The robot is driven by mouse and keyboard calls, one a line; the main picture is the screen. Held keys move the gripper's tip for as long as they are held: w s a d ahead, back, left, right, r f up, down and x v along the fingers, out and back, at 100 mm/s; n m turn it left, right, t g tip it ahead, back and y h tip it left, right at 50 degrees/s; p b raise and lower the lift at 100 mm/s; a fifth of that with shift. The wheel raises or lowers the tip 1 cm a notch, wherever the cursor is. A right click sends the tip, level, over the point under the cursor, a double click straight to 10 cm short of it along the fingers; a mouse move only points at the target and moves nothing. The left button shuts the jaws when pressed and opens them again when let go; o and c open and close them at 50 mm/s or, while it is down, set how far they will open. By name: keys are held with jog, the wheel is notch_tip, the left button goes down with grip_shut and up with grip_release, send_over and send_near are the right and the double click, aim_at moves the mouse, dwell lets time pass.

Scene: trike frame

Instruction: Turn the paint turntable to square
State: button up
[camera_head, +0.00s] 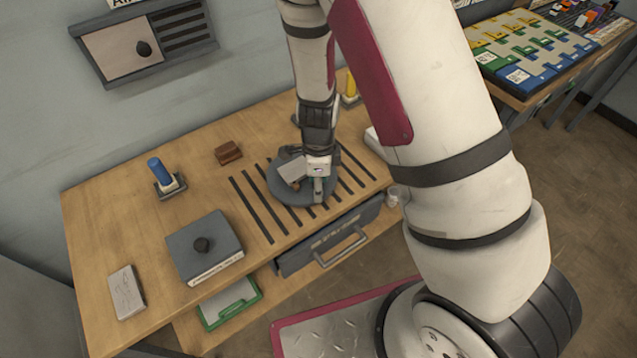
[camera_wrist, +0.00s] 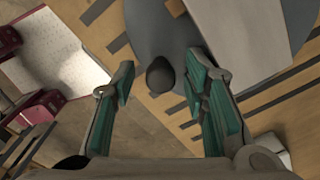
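The paint turntable (camera_head: 279,186) is a round grey disc on the slatted part of the wooden bench. A pale grey flat part (camera_wrist: 255,40) lies across it and covers much of the disc. A dark rounded knob (camera_wrist: 160,75) shows at the disc's near edge in the wrist view. My gripper (camera_head: 319,197) points down at the disc's right front edge. In the wrist view my gripper (camera_wrist: 160,82) is open, with one teal-padded finger on each side of the knob. Both fingers look apart from it. The disc also shows in the wrist view (camera_wrist: 150,35).
A drawer with a handle (camera_head: 342,246) is under the bench's front edge. A grey box with a knob (camera_head: 205,247), a blue-handled tool (camera_head: 166,176) and a brown block (camera_head: 228,153) stand to the left. A white cup-like item (camera_head: 397,195) is at the right edge.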

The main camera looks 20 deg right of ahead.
notch_tip(320, 180, up, 12)
dwell(0.6)
jog(key=shift+r, duration=0.1)
dwell(0.4)
